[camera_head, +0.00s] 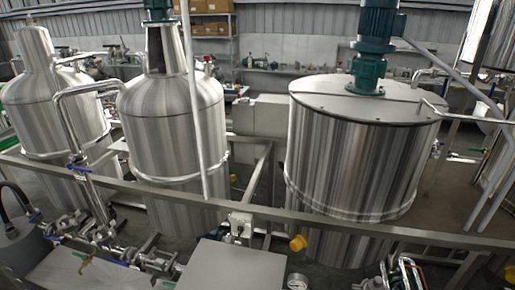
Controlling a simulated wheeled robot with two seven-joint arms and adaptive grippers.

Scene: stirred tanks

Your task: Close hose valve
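I cannot tell which fitting is the hose valve. A dark hose (17,190) curves down at the left edge to a dark grey rounded vessel (22,248). Near it, a small blue handle (35,216) sits by the metal pipework. A row of pipe fittings and valves (125,257) runs along the lower left, with small blue parts among them. The valve positions are too small to read. Neither of my grippers is in view.
Two metal tanks (172,125) (55,105) stand at left, and a wide tank (350,160) with a teal motor (375,35) at right. A long metal rail (330,223) crosses in front. A grey box (232,267) and a pressure gauge (297,282) are nearest.

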